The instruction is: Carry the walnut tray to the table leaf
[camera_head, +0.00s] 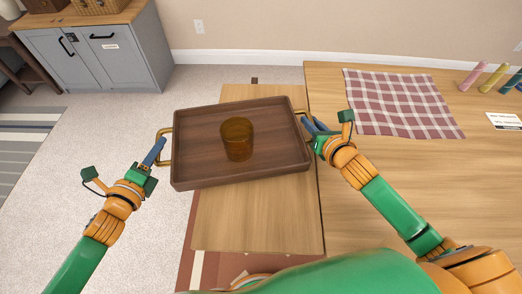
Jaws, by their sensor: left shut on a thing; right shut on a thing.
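The walnut tray (195,163) is a dark brown rectangular tray with raised walls and brass handles at its left and right ends. An amber glass (237,138) stands upright inside it, near the middle. My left gripper (157,152) is shut on the tray's left handle. My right gripper (309,122) is shut on its right handle. The table leaf (258,222) is a light wood panel directly under the tray in the picture. I cannot tell whether the tray touches it. The tray's left end extends past the leaf's left edge.
The main table (430,190) adjoins the leaf on the right, with a checked cloth (400,103), several coloured rolls (493,79) and a small card (504,121). A grey cabinet (95,58) stands at the back left. Carpeted floor is open on the left.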

